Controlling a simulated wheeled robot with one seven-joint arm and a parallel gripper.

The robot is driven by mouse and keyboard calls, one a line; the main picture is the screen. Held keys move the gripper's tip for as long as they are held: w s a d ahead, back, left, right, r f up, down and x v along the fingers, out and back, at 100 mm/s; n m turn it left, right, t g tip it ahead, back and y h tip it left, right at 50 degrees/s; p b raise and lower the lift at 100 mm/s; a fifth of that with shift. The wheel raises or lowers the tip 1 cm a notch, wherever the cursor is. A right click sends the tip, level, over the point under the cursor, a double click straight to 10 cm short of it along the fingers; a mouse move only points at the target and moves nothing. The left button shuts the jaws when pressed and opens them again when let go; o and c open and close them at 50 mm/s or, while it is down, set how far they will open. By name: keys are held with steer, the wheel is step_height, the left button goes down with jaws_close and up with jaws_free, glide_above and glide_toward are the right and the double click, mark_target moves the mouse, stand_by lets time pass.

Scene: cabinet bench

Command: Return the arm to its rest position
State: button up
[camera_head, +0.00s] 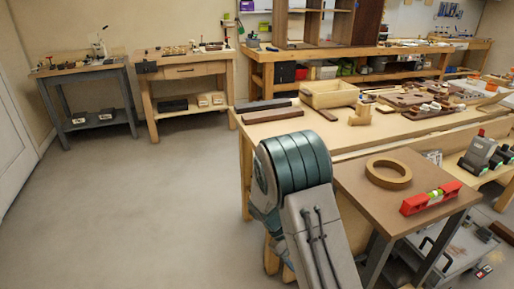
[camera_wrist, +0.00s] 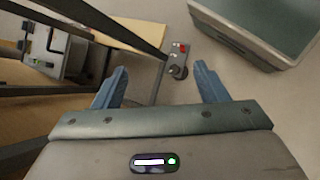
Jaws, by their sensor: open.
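My gripper (camera_wrist: 160,88) shows in the wrist view with its two blue fingers spread apart. It is open, with nothing between the fingers. Beyond the fingers the wrist view shows floor and a small grey object with a red part (camera_wrist: 178,58). In the head view my arm rises at the lower middle, in front of the workbench (camera_head: 345,135) and left of the small brown table (camera_head: 345,180). My gripper is hidden in the head view.
A wooden ring (camera_head: 388,173) and a red level (camera_head: 430,198) lie on the small table. The bench holds a wooden box (camera_head: 329,94) and several boards. Two side tables (camera_head: 88,69) (camera_head: 188,69) stand at the back left. The floor (camera_head: 130,200) at left is clear.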

steer(key=s+r+m+t+y+p, duration=0.2)
steer(key=s+r+p, duration=0.3)
steer(key=r, duration=0.7)
steer(key=s+d+r+m+t+y+p, duration=0.1)
steer(key=s+r+p, duration=0.5)
steer(key=r, duration=0.7)
steer(key=s+r+m+t+y+p, duration=0.3)
steer(key=s+r+m+y+p, duration=0.1)
steer(key=r, duration=0.9)
steer(key=shift+s+d+r+p, duration=0.25)
steer(key=shift+s+p, duration=0.55)
steer(key=shift+s, duration=0.2)
